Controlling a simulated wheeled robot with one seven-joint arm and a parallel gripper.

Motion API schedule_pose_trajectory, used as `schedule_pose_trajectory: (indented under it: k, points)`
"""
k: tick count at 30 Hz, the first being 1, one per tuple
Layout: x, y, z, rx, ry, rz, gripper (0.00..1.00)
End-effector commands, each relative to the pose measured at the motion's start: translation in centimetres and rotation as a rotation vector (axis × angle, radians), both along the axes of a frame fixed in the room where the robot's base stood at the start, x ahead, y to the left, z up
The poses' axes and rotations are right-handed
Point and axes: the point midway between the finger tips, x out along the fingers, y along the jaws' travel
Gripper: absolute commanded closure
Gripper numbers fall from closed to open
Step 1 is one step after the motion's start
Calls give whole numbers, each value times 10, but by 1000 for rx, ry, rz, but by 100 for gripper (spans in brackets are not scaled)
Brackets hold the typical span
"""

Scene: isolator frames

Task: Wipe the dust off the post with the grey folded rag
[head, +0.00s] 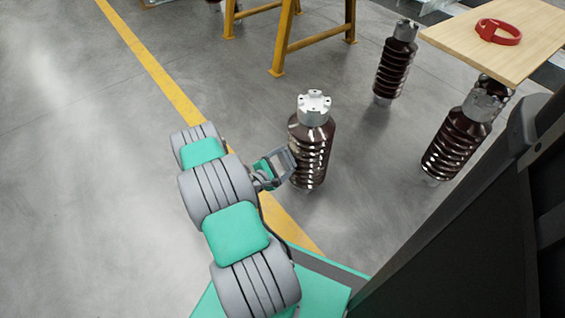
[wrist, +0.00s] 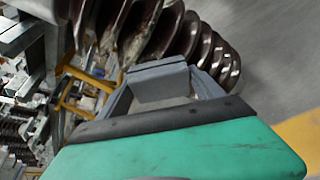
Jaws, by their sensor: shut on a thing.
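The post (head: 309,148) is a dark brown ribbed insulator with a pale metal cap, upright on the floor in the middle of the head view. Its ribs fill the top of the wrist view (wrist: 178,32), with pale, dusty-looking patches on some of them. My gripper (head: 287,164) is at the left side of the post, at the height of its ribs. It is shut on the grey folded rag (wrist: 160,82), which shows as a grey block between the fingers, close to the ribs. I cannot tell whether the rag touches the post.
A wooden tabletop (head: 535,30) with a red ring-shaped strap (head: 499,32) is at the upper right. A yellow trestle (head: 283,45) stands at the back. The floor left of the yellow line is clear.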

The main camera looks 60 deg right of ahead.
Motion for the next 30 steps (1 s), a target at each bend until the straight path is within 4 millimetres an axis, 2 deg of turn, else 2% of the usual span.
schedule_pose_trajectory:
  k: [16,25,30]
  points:
    - [-3,-8,3,-1,-1,0,56]
    - [-2,-7,33,-2,-1,1,56]
    - [-3,-6,38,-1,-1,0,56]
